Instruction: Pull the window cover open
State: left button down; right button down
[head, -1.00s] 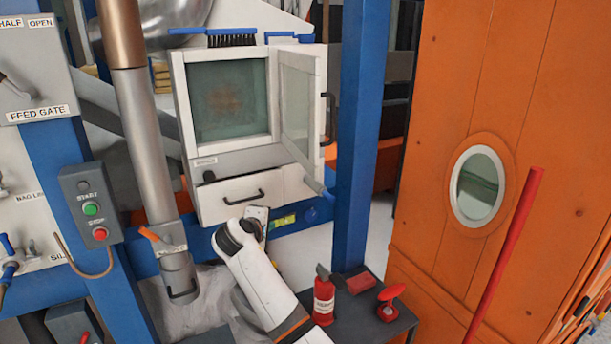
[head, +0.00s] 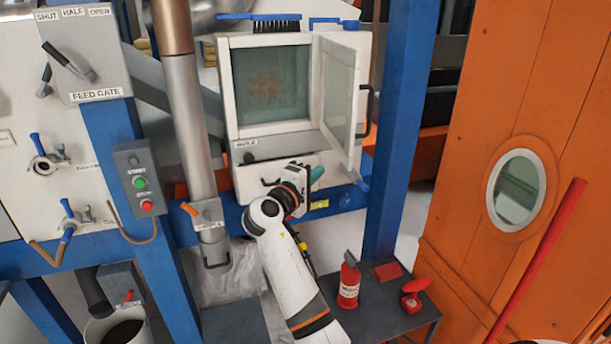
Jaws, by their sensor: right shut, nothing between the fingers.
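The window cover (head: 340,95) is a white-framed glass pane, hinged at the right side of the window box. It stands swung out, with the greenish window (head: 272,85) uncovered to its left. My right gripper (head: 316,174) is shut and empty, just below the cover's lower edge and in front of the box's drawer. Its teal tips point up and right; I cannot tell whether they touch the cover. My left gripper is out of view.
A blue post (head: 400,130) stands right of the cover. A grey pipe (head: 190,130) runs down left of the box. A fire extinguisher (head: 348,283) and a red horn (head: 412,295) stand on a low dark table (head: 385,325). An orange wall (head: 475,220) fills the right.

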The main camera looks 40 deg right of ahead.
aim_at(345, 161)
jog(key=d+p, duration=0.1)
jog(key=d, duration=0.1)
jog(key=d+p, duration=0.1)
jog(key=d, duration=0.2)
jog(key=shift+s+d+r, duration=0.1)
jog(key=shift+s, duration=0.1)
jog(key=shift+s+d+p, duration=0.25)
jog(key=shift+d+p, duration=0.1)
jog(key=shift+d, duration=0.05)
jog(key=shift+w, duration=0.1)
jog(key=s+d, duration=0.3)
jog(key=d, duration=0.4)
jog(key=shift+s, duration=0.15)
jog(key=shift+f, duration=0.25)
